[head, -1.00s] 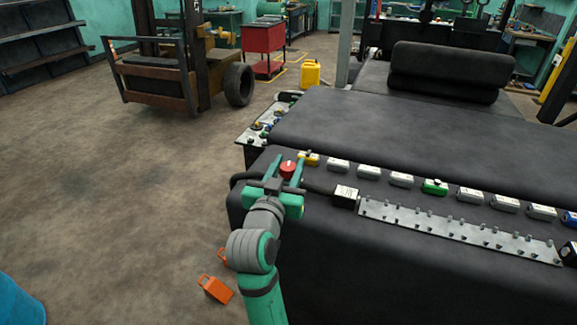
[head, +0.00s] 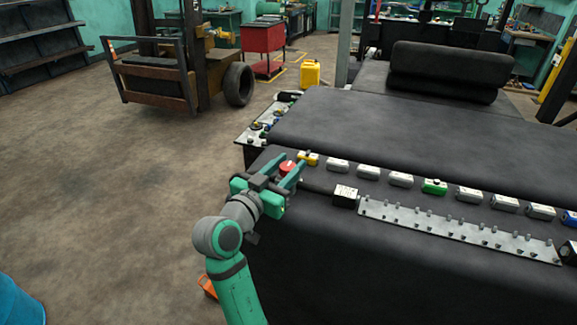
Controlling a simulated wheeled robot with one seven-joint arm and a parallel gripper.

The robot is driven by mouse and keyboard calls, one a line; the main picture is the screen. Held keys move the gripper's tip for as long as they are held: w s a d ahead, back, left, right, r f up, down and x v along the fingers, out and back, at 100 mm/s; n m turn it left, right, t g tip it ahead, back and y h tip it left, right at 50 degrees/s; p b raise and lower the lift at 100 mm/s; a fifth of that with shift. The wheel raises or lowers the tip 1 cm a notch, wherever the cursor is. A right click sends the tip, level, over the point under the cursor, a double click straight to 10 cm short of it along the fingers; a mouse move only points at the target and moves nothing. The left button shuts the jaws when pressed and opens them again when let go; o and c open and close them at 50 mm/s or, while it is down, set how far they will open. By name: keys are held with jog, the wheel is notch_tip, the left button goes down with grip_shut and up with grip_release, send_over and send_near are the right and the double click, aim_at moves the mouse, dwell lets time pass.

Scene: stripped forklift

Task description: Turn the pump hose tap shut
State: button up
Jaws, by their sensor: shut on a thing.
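A round red knob (head: 287,166), which looks like the pump hose tap, stands at the near left corner of the black-covered bench top. My gripper (head: 284,168) is shut on it, with one green finger on each side. The fingers slant towards the upper right, and the arm comes in from below left. The knob's lower part and its fitting are hidden by the fingers. A short black hose or bar runs right from the gripper to a white-labelled block (head: 345,195).
A yellow block (head: 309,158) sits just behind the knob, and a green one (head: 435,187) is in the row of white blocks to the right. A studded metal strip (head: 450,229) lies in front. An orange object (head: 207,287) is on the floor, partly behind my arm.

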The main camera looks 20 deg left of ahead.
jog(key=o, duration=1)
jog(key=shift+o, duration=0.2)
jog(key=shift+s, duration=0.1)
jog(key=v, duration=1)
jog(key=shift+s, duration=0.35)
